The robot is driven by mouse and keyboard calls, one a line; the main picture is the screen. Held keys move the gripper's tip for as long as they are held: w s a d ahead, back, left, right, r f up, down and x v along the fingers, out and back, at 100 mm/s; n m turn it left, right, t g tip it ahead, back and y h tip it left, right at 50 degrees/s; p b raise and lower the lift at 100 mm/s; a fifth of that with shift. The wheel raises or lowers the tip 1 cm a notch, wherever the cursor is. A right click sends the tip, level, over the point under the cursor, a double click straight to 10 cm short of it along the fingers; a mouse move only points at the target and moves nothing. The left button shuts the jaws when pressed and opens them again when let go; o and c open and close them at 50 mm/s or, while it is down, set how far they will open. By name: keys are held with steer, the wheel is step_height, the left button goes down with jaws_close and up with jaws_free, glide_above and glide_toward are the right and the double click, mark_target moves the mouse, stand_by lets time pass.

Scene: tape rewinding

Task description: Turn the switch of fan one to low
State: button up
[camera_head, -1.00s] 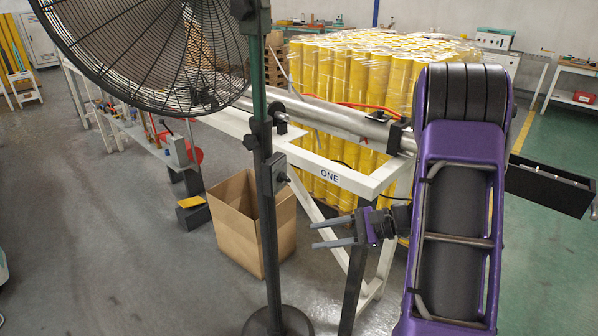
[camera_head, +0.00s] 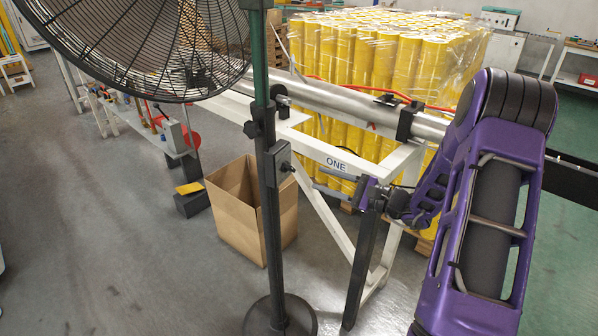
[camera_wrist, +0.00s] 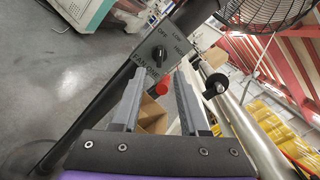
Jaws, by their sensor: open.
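Fan one is a black pedestal fan, its cage (camera_head: 140,40) at the upper left and its pole (camera_head: 268,215) running down to a round base. Its switch box (camera_head: 278,165) is on the pole, with a small knob on its right side. In the wrist view the switch plate (camera_wrist: 148,80) reads OFF, LOW, HIGH and FAN ONE, and the black knob (camera_wrist: 157,55) sits in its middle. The knob's exact setting is hard to tell. My gripper (camera_head: 318,180) is open and empty, its fingers pointing left at the switch, a little right of it and apart from it.
A white frame labelled ONE (camera_head: 337,164) carries a metal roller (camera_head: 345,105) behind the pole. An open cardboard box (camera_head: 250,215) stands on the floor behind the pole. Yellow rolls (camera_head: 380,60) are stacked at the back.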

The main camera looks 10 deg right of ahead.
mark_target(293, 169)
steer(key=x, duration=0.8)
steer(key=shift+c, duration=0.3)
steer(key=shift+d, duration=0.1)
jaws_close()
